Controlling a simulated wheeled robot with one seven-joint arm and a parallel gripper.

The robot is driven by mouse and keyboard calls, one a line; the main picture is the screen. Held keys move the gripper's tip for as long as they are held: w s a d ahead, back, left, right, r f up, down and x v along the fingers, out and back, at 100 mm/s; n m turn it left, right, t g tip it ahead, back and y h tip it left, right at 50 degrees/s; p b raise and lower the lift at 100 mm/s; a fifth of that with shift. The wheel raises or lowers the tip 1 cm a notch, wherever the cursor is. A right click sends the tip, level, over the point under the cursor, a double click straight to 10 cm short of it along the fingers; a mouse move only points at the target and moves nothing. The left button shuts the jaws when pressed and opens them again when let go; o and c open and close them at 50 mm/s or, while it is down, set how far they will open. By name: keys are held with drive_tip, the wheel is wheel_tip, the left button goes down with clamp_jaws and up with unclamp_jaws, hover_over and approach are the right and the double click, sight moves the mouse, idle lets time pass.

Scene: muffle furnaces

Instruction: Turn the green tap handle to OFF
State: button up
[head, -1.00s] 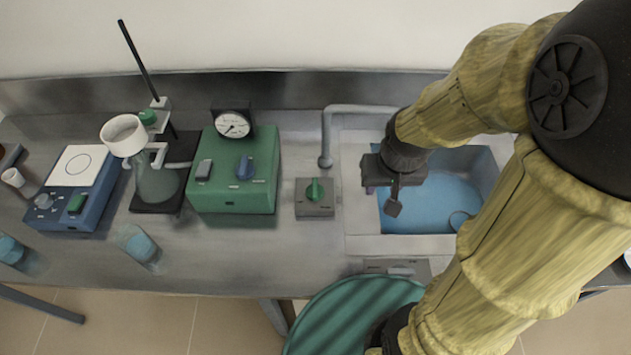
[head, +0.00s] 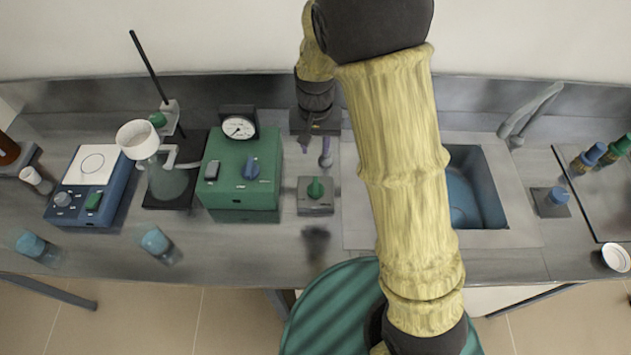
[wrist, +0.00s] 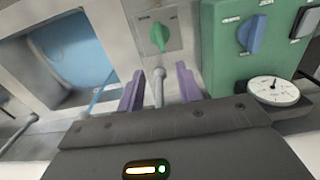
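The green tap handle (head: 315,188) sits on a small grey box on the bench, just left of the sink; its long axis runs roughly up and down the picture. In the wrist view the handle (wrist: 159,36) lies ahead, beyond my fingertips. The labels beside it are too small to read. My gripper (head: 317,152) is above and behind the box, apart from the handle. In the wrist view my gripper's (wrist: 160,84) two purple fingers are spread, with a grey pipe end showing between them; whether they touch it I cannot tell.
A green box (head: 240,175) with a blue knob and a gauge (head: 239,127) stands close left of the handle. The sink (head: 495,190) lies to the right, partly hidden by my arm. A flask on a stand (head: 168,180) is further left. The bench in front of the handle is clear.

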sight(315, 186)
wheel_tip(315, 186, down, 17)
drive_tip(key=p, duration=0.3)
drive_tip(key=shift+f, duration=0.15)
idle(0.3)
clamp_jaws()
